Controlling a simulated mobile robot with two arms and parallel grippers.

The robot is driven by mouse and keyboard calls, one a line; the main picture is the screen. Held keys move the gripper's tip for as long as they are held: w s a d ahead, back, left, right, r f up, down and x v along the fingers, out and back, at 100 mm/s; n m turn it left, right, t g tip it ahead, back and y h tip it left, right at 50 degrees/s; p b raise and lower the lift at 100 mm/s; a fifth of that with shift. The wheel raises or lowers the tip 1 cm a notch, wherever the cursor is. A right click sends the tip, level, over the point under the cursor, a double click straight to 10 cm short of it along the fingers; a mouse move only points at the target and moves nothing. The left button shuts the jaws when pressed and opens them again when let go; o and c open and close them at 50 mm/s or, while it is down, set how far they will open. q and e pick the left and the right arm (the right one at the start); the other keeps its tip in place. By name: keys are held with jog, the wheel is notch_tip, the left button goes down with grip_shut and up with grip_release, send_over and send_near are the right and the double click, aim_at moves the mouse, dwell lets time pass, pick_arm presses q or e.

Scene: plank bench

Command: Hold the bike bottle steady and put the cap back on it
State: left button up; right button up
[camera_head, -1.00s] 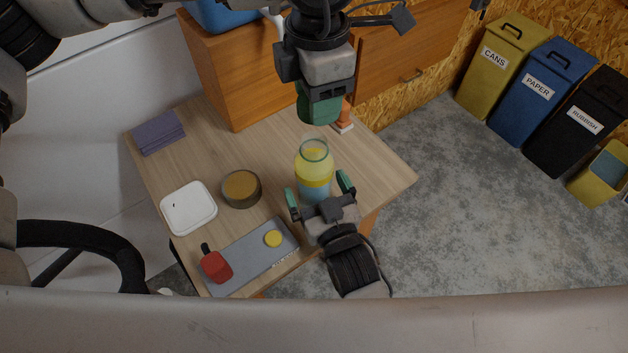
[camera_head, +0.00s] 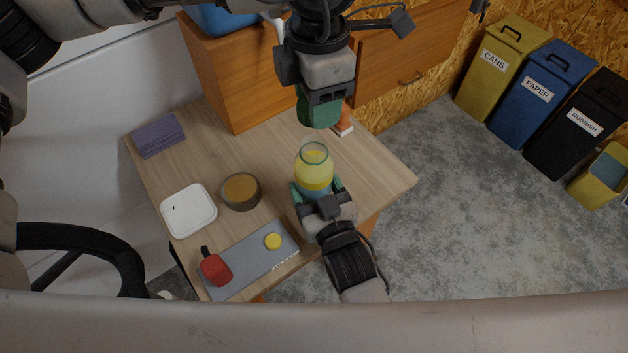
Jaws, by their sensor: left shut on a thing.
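The bike bottle (camera_head: 314,170) stands upright near the bench's right front edge, its open top facing up, yellow with a bluish lower part. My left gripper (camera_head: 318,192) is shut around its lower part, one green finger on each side. A round yellow disc, which looks like the cap (camera_head: 273,241), lies flat on a grey mat (camera_head: 240,265). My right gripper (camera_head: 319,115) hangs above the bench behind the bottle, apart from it. Its green finger is seen from the side and hides the other, so its opening does not show. Nothing shows in it.
On the plank bench (camera_head: 285,145) are a round tin (camera_head: 241,192), a white square dish (camera_head: 188,211), a folded purple cloth (camera_head: 158,136) and a red black-handled item (camera_head: 215,268) on the mat. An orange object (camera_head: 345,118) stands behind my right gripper. Bins stand far right.

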pick_arm(q)
send_over(316, 152)
jog(key=shift+f, duration=2.5)
jog(key=shift+f, duration=0.1)
jog(key=shift+f, duration=0.8)
jog(key=shift+f, duration=0.55)
